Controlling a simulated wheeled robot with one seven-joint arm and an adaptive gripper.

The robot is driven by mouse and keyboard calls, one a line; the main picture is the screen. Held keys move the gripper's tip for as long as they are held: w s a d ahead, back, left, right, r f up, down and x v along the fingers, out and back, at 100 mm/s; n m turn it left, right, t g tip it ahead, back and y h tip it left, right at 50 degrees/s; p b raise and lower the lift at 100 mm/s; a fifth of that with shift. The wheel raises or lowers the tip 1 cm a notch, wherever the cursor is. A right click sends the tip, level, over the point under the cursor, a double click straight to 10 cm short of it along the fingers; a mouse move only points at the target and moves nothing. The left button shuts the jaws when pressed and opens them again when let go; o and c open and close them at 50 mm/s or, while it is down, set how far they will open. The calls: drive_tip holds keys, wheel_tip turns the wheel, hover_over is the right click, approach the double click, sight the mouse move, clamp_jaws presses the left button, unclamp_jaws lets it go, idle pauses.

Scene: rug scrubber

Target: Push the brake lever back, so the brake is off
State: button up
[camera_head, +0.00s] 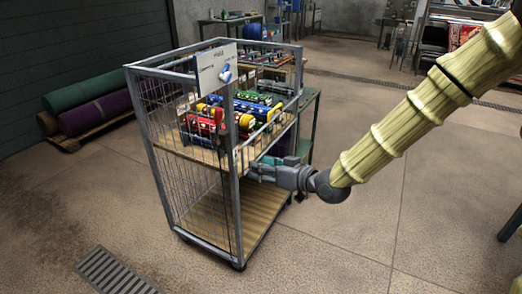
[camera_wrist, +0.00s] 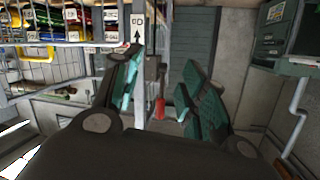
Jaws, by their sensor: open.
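In the wrist view a red-handled lever (camera_wrist: 160,108) hangs upright on a thin rod beside a pale post. I take it to be the brake lever. A white label with a black up arrow (camera_wrist: 138,30) is on the post above it. My gripper (camera_wrist: 162,70) is open, with a teal-padded finger on each side of the lever in the picture. I see no contact, and the depth gap is unclear. In the head view my gripper (camera_head: 253,168) is at the right side of the wire cart (camera_head: 238,215), by its front post. The lever cannot be made out clearly there.
The cart's shelf (camera_head: 190,155) holds several coloured rolls and cases. A white sign (camera_head: 215,70) is on its top front. A green table (camera_head: 312,110) stands behind the cart. Rolled rugs (camera_head: 95,110) lie at the left. The floor (camera_head: 370,230) to the right is clear.

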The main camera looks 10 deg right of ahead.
sight(217, 127)
drive_tip(key=s+d+f+m+g+h+p, duration=0.1)
drive_tip(key=s+f, duration=0.4)
drive_tip(key=f, duration=0.6)
drive_tip(key=shift+s+d+m+g+h+p, duration=0.35)
drive_tip(key=shift+m+g+h+p, duration=0.25)
drive_tip(key=shift+h+p, duration=0.45)
drive_tip(key=shift+a+r+y, duration=0.1)
drive_tip(key=shift+r+y, duration=0.1)
drive_tip(key=shift+y, duration=0.05)
drive_tip(key=c, duration=0.5)
drive_tip(key=a+r+n+t+p, duration=0.1)
drive_tip(key=r+n, duration=0.2)
drive_tip(key=w+a+r+n+t+p, duration=0.1)
drive_tip(key=r+n+p, duration=0.1)
drive_tip(key=r+n, duration=0.1)
drive_tip(key=w+a+r+n+t+y+p, duration=0.1)
drive_tip(key=a+r+n+t+p, duration=0.1)
drive_tip(key=r+n, duration=0.1)
clamp_jaws()
wheel_tip(217, 127, up, 10)
drive_tip(key=a+n+t+p, duration=0.3)
drive_tip(key=n+t+p, duration=0.25)
drive_tip(key=n, duration=0.45)
drive_tip(key=p+x, duration=0.5)
drive_tip(key=x, duration=0.8)
drive_tip(key=shift+a, duration=0.25)
